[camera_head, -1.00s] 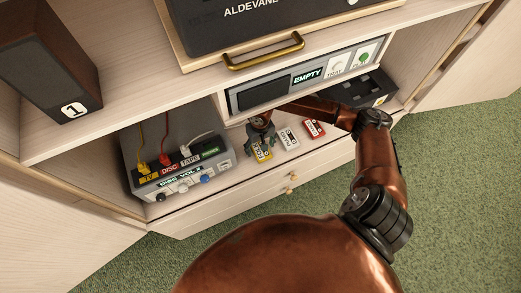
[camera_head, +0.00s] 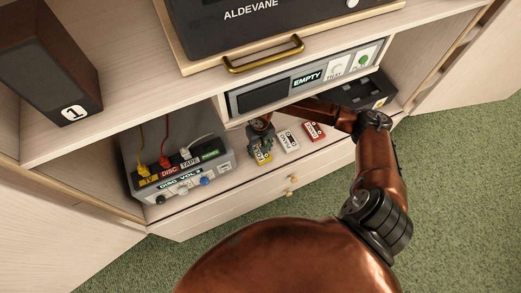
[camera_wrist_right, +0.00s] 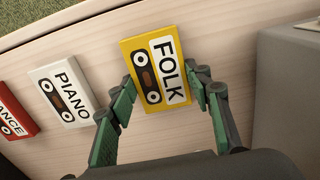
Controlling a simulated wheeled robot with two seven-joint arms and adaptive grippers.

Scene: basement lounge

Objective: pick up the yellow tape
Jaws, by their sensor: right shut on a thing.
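The yellow tape, labelled FOLK (camera_wrist_right: 158,72), lies on the pale wood shelf. It also shows in the head view (camera_head: 262,158), partly covered by my gripper. My right gripper (camera_wrist_right: 160,88) has a green-padded finger on each side of the tape and is shut on it. In the head view my right gripper (camera_head: 261,146) reaches down onto the tape from above. The tape appears to be at shelf level; I cannot tell whether it is lifted. My left gripper is not in view.
A white PIANO tape (camera_wrist_right: 64,94) and a red tape (camera_wrist_right: 12,114) lie beside the yellow one. A grey switch box with cables (camera_head: 185,178) stands to the left. A tape deck marked EMPTY (camera_head: 300,80) is above. Green carpet (camera_head: 300,215) lies in front.

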